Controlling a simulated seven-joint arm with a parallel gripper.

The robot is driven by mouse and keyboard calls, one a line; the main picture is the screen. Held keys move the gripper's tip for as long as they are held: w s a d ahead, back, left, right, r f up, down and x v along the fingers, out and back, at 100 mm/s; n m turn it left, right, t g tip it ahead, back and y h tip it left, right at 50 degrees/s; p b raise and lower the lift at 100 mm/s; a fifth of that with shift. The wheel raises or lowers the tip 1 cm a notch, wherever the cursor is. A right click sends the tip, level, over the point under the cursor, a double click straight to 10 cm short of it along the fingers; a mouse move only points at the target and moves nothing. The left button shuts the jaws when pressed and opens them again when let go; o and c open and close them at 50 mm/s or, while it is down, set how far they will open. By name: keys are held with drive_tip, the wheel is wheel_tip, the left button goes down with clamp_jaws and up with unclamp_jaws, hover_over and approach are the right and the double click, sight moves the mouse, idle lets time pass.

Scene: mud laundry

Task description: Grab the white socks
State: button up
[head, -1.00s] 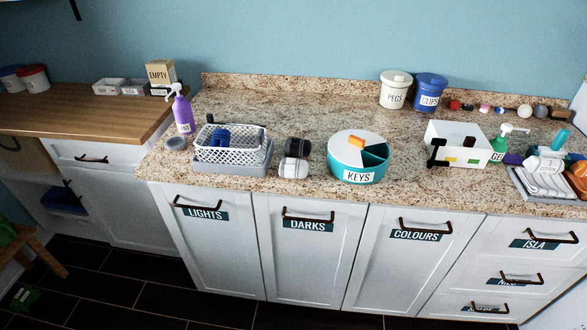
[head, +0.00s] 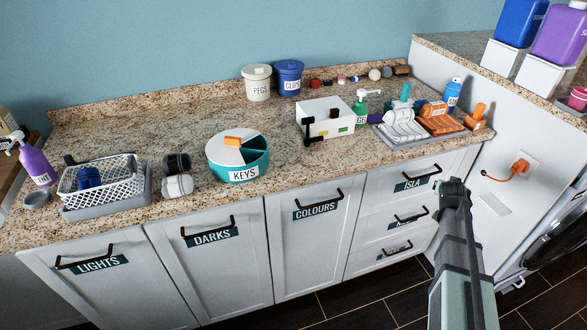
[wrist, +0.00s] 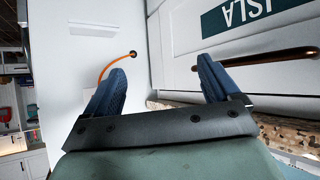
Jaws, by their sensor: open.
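The white socks (head: 177,186) appear as a rolled white bundle on the granite counter in the head view, in front of a rolled black bundle (head: 176,163). They lie between the white basket and the round keys container. My gripper (wrist: 160,85) shows in the wrist view with its two blue fingers spread apart and nothing between them. In the head view my arm is at the lower right, in front of the drawers by the ISLA label, far to the right of the socks. The socks are not in the wrist view.
A white basket (head: 100,180) stands left of the socks, and a teal and white KEYS container (head: 243,174) stands to their right.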

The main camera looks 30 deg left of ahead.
drive_tip(key=w+a+r+t, duration=0.2)
drive_tip(key=w+a+r, duration=0.1)
drive_tip(key=r, duration=0.6)
drive_tip(key=w+a+r+n+t+y, duration=0.1)
drive_tip(key=w+a+r+t, duration=0.15)
drive_tip(key=r, duration=0.65)
drive_tip(key=w+a+r+t, duration=0.1)
drive_tip(key=w+a+r, duration=0.15)
drive_tip(key=r, duration=0.65)
drive_tip(key=s+a+r+n+g+y, duration=0.15)
drive_tip(key=a+n, duration=0.25)
drive_tip(key=a, duration=0.6)
drive_tip(key=s+a+r+n+g+y, duration=0.1)
drive_tip(key=a+r+n+y, duration=0.15)
drive_tip(key=a, duration=0.75)
drive_tip(key=s+a+f+n+g, duration=0.1)
drive_tip(key=s+a+n+g, duration=0.15)
drive_tip(key=a, duration=0.45)
drive_tip(key=s+a+f+n+g, duration=0.1)
drive_tip(key=s+a+n, duration=0.25)
drive_tip(key=a, duration=0.25)
drive_tip(key=n+g, duration=1.3)
drive_tip(key=n, duration=0.1)
approach(177, 179)
drive_tip(key=x, duration=0.5)
drive_tip(key=shift+s+f, duration=0.1)
drive_tip(key=shift+f, duration=0.2)
drive_tip(key=shift+x, duration=3.15)
drive_tip(key=shift+a, duration=0.1)
